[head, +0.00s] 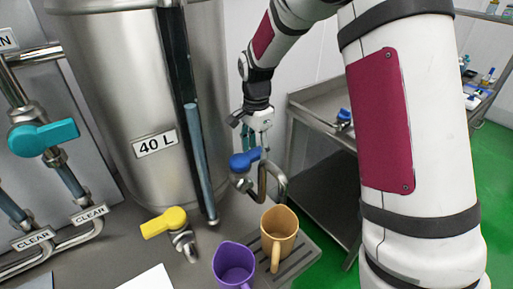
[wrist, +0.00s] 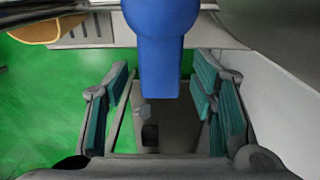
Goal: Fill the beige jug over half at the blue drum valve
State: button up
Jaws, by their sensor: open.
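The beige jug (head: 279,236) stands upright on a slotted grey tray (head: 302,256), close below the bent metal spout of the blue valve. I cannot make out any liquid in it. The blue valve handle (head: 244,160) sits at the lower right of the steel drum (head: 105,100) marked 40 L. My gripper (head: 260,138) is open, just above and beside this handle. In the wrist view the blue handle (wrist: 166,50) reaches in between the open fingers of my gripper (wrist: 165,105). I cannot tell whether they touch it. A corner of the jug (wrist: 40,30) shows at upper left.
A purple jug (head: 234,262) stands left of the beige jug, in front of a yellow valve (head: 165,222). A teal valve (head: 42,136) and pipes labelled CLEAR are at the left. A steel side table (head: 325,105) stands behind. Green floor shows at the right.

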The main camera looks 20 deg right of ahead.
grip_shut()
jog(key=shift+s, duration=0.1)
jog(key=shift+s+d+r+m+p, duration=0.1)
jog(key=shift+s+m+p, duration=0.5)
jog(key=shift+m, duration=1)
jog(key=shift+s+m+p, duration=0.35)
jog(key=shift+s+m, duration=0.4)
jog(key=shift+m, duration=0.55)
grip_release()
